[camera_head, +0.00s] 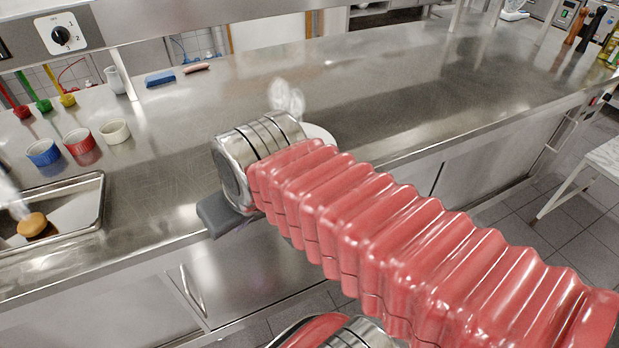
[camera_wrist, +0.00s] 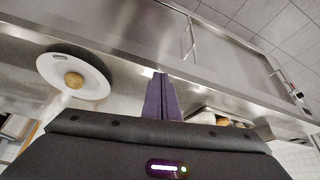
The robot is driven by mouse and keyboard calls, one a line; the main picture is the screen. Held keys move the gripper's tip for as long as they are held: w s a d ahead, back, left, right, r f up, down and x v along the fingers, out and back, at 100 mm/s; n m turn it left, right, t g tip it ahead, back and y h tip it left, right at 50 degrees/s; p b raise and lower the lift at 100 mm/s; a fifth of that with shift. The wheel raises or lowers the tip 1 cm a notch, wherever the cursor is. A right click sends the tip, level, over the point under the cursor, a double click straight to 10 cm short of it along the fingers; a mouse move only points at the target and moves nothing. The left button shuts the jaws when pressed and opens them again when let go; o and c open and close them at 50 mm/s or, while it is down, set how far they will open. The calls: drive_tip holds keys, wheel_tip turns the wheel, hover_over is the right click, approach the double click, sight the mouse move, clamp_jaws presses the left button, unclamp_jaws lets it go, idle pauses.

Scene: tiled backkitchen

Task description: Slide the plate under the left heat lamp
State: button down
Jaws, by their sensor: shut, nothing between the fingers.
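The white plate (camera_wrist: 97,86) shows in the wrist view at the left, with a small round brown food item (camera_wrist: 74,80) on it. In the head view only a pale edge of the plate (camera_head: 320,133) shows behind my arm. My gripper (camera_wrist: 160,78) has its dark purple fingers together and empty, to the right of the plate in the wrist view and apart from it. In the head view the fingers are hidden behind my wrist. No heat lamp is clearly visible; an overhead metal rail with a dial (camera_head: 62,35) runs along the upper left.
A metal tray (camera_head: 99,190) with a brown bun (camera_head: 32,224) lies at the left. Blue (camera_head: 43,153), red (camera_head: 80,142) and white (camera_head: 115,132) ramekins stand behind it.

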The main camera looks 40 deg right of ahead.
drive_tip(key=w+d+f+m+g, duration=0.1)
drive_tip(key=d+f+m, duration=0.1)
drive_tip(key=d, duration=0.9)
drive_tip(key=w+d+f+m+g+h, duration=0.1)
drive_tip(key=w+d+f+m, duration=0.1)
drive_tip(key=d, duration=0.9)
drive_tip(key=shift+f, duration=0.45)
drive_tip(key=shift+w, duration=0.1)
drive_tip(key=shift+w+d+f, duration=0.45)
drive_tip(key=shift+w+f, duration=0.6)
drive_tip(key=shift+f, duration=0.55)
drive_tip(key=shift+w+d+f, duration=0.45)
drive_tip(key=shift+w+f, duration=0.65)
drive_tip(key=shift+f, duration=0.5)
drive_tip(key=shift+w+d+f, duration=0.45)
drive_tip(key=shift+w+f, duration=0.6)
drive_tip(key=shift+f, duration=0.55)
